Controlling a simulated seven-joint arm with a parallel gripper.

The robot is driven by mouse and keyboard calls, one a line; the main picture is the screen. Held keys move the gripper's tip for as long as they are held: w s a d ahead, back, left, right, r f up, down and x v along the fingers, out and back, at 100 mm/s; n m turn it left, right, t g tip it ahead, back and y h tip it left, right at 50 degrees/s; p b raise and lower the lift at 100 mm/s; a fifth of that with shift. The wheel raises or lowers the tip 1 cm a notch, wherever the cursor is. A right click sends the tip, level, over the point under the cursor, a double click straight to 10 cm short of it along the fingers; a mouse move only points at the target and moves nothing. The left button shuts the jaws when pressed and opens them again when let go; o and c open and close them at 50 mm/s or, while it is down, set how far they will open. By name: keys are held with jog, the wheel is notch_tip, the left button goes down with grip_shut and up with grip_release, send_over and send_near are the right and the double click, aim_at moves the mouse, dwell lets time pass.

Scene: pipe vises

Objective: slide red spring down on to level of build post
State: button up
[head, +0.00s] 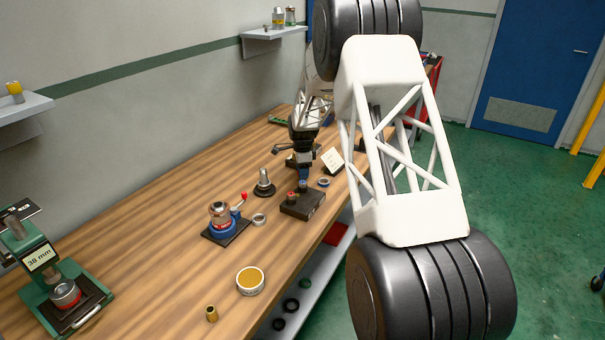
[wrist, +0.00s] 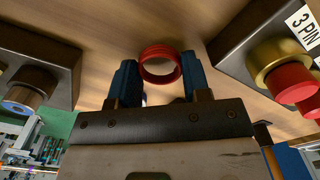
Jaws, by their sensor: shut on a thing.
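The red spring shows as a red ring (wrist: 160,64) between the blue fingertips of my gripper (wrist: 160,80) in the wrist view. My gripper is shut on it. In the head view my gripper (head: 303,184) points down just above a dark block (head: 302,206) with a red-topped pin on its left. In the wrist view a dark block with a blue-ringed post (wrist: 22,102) is at the left. A block marked 3 PIN, with a gold collar and red cylinder (wrist: 290,80), is at the right. I cannot tell which post is the build post.
A dark stand (head: 264,184) is behind. The table's right edge is close.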

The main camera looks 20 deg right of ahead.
notch_tip(320, 180, up, 9)
dwell(0.5)
dwell(0.5)
notch_tip(320, 180, up, 7)
jog(key=n, duration=0.1)
send_over(263, 169)
jog(key=shift+f, duration=0.2)
jog(key=shift+f, duration=2.9)
jog(key=shift+f, duration=1.8)
dwell(0.6)
